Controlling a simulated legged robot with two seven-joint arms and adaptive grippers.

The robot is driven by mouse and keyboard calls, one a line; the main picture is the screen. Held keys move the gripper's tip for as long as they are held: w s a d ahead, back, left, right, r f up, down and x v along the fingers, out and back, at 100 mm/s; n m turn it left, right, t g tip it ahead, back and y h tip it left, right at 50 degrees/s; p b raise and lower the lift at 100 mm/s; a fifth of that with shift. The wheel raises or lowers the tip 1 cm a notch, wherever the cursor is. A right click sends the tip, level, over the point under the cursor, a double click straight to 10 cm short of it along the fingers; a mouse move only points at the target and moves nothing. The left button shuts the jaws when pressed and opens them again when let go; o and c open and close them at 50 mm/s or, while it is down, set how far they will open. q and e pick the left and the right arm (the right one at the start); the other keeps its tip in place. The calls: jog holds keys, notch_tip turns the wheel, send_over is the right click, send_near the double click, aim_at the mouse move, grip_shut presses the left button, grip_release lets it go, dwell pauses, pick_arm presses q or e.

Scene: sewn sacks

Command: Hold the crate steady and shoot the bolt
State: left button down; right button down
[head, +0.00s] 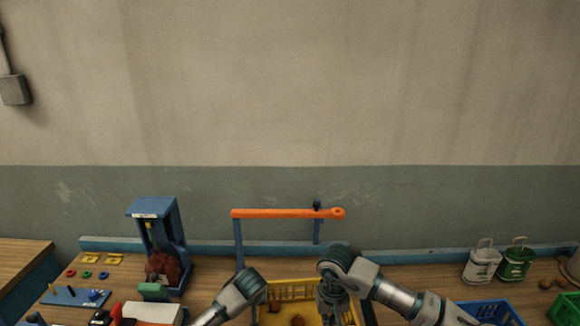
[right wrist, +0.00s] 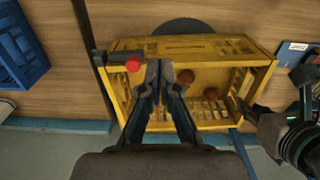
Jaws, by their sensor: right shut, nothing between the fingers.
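The yellow crate (head: 290,284) stands on the bench below the orange bar. In the right wrist view the crate (right wrist: 190,43) holds a few brown balls (right wrist: 187,77). A dark bolt bar with a red knob (right wrist: 133,66) shows at the crate's left end there. My right gripper (right wrist: 158,68) is shut and empty, its fingertips over the crate just right of the knob, apart from it as seen. My left gripper (right wrist: 247,108) is at the crate's opposite end wall; whether its fingers clamp the wall is unclear. In the head view my left wrist hides its fingers.
An orange bar (head: 280,213) on blue posts stands behind the crate. A blue stand (head: 142,208) with a brown sack is left. White (head: 482,266) and green (head: 517,263) containers and a blue crate (head: 487,312) are right.

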jog(key=shift+r, duration=0.7)
